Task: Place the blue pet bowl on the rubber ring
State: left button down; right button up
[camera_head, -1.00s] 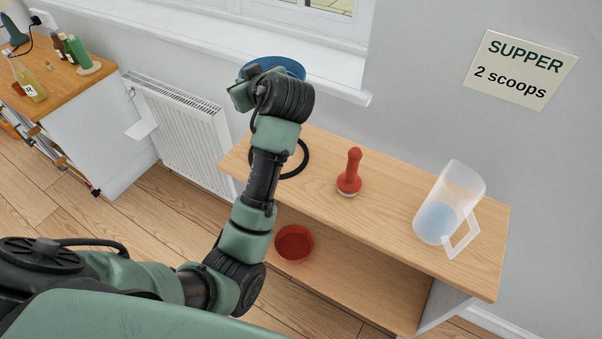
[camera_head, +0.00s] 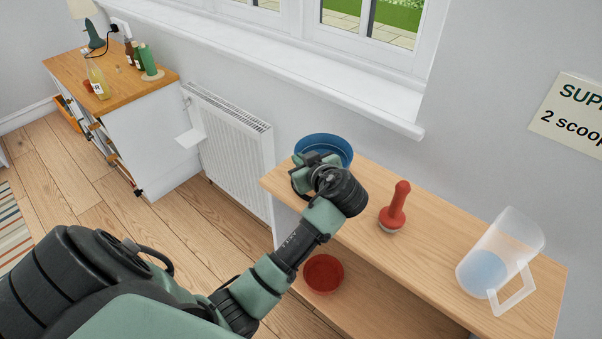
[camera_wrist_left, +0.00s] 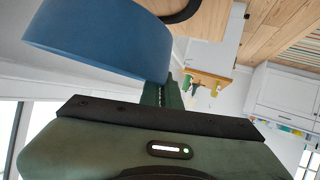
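The blue pet bowl (camera_head: 323,148) shows in the head view above the far left end of the wooden bench, partly behind my left gripper (camera_head: 306,172). In the left wrist view the bowl (camera_wrist_left: 105,38) fills the upper left. My left gripper (camera_wrist_left: 163,92) is shut on its edge. The black rubber ring (camera_wrist_left: 184,11) shows only in part at the top of the wrist view, on the wood beside the bowl. In the head view my arm and the bowl hide the ring. Whether the bowl touches the bench is unclear. My right gripper is out of view.
The wooden bench (camera_head: 432,268) also bears a red plunger-like object (camera_head: 395,208) and a clear jug (camera_head: 500,258). A red bowl (camera_head: 323,273) stands on the lower shelf. A radiator (camera_head: 230,140) and the window sill (camera_head: 300,82) lie behind and left. Bench between plunger and jug is clear.

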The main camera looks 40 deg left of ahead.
pick_arm(q)
notch_tip(320, 180, down, 5)
jog(key=shift+f, duration=0.1)
dwell(0.3)
jog(key=c, duration=2)
grip_release()
jog(key=shift+f, duration=0.15)
jog(key=o, duration=0.4)
jog(key=shift+c, duration=0.2)
